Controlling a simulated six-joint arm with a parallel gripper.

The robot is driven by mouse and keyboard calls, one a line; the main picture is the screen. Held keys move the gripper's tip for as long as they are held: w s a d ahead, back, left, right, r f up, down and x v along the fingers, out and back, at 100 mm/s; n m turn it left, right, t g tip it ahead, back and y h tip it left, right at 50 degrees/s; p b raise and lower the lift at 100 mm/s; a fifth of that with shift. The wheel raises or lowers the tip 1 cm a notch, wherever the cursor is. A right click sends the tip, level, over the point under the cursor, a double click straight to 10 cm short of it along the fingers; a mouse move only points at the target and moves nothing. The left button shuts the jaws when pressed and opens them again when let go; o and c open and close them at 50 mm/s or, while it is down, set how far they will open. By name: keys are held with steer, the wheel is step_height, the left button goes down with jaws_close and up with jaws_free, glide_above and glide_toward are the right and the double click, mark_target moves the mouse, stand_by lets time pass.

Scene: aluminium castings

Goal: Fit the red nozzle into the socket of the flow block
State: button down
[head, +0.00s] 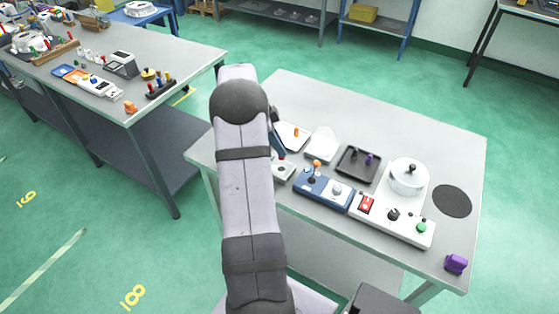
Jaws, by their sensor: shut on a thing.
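My arm crosses the head view and covers the left part of the near table. Only a dark and blue edge of my gripper (278,143) shows at the right of the arm, above the table's left part. A pale block with a dark round opening (283,170), probably the flow block, shows just below the gripper. Its left side is hidden by my arm. I cannot tell whether the held thing touches it.
Right of the pale block stand a blue block with knobs (323,188), a white control unit (392,226) and a dark tray (358,163). A white plate with an orange piece (294,136) lies behind. A black disc (452,201) and purple piece (456,264) are at the right.

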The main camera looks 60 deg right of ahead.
steer(key=shift+f+p, duration=1.05)
steer(key=shift+f, duration=2.2)
steer(key=shift+f, duration=0.15)
steer(key=c, duration=1.8)
jaws_free()
steer(key=shift+o, duration=0.2)
steer(key=shift+r, duration=0.3)
steer(key=shift+w+r+b, duration=0.15)
steer(key=shift+w+b, duration=0.05)
steer(key=shift+b, duration=0.1)
steer(key=b+v, duration=0.4)
steer(key=v, duration=0.7)
steer(key=shift+r, duration=0.25)
steer(key=shift+a, duration=0.15)
